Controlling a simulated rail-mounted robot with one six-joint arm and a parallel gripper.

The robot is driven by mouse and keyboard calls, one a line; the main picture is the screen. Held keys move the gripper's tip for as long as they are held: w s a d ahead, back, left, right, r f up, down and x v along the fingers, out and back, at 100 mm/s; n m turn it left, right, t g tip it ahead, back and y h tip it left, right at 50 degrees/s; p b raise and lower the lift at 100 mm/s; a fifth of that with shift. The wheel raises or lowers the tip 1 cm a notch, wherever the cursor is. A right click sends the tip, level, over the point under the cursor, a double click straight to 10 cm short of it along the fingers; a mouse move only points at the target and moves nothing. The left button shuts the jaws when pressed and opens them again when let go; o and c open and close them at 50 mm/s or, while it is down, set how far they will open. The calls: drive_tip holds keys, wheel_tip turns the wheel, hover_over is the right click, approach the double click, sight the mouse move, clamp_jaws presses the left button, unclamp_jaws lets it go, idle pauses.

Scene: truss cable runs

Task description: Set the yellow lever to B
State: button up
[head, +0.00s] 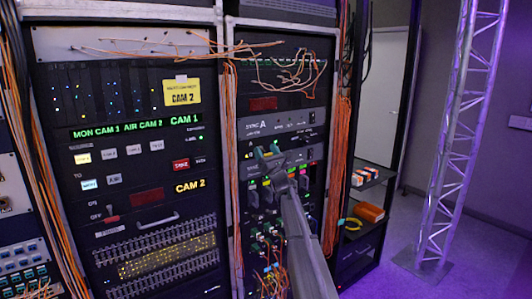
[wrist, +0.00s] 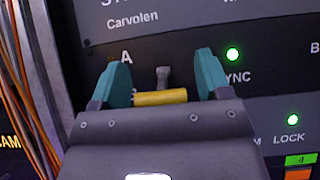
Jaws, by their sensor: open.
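The yellow lever's handle (wrist: 160,97) is a short yellow bar on a grey stem (wrist: 163,76) in the wrist view. It lies between the two teal fingers of my gripper (wrist: 162,68), with a gap to the right finger; its left end is close to the left finger. My gripper is open. A letter A (wrist: 126,57) is printed at the upper left of the lever; a lower letter is mostly hidden by the left finger. I cannot tell the lever's setting for sure.
A panel reading SYNC A (head: 258,126) is above my gripper. A green SYNC light (wrist: 232,55) is right of the lever, and a green LOCK light (wrist: 293,120) is lower right. Orange cables (head: 341,140) hang beside the rack. A shelf with orange items (head: 368,212) stands right.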

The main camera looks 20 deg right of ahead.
drive_tip(key=b+v, duration=0.7)
drive_tip(key=v, duration=0.4)
drive_tip(key=shift+r, duration=0.1)
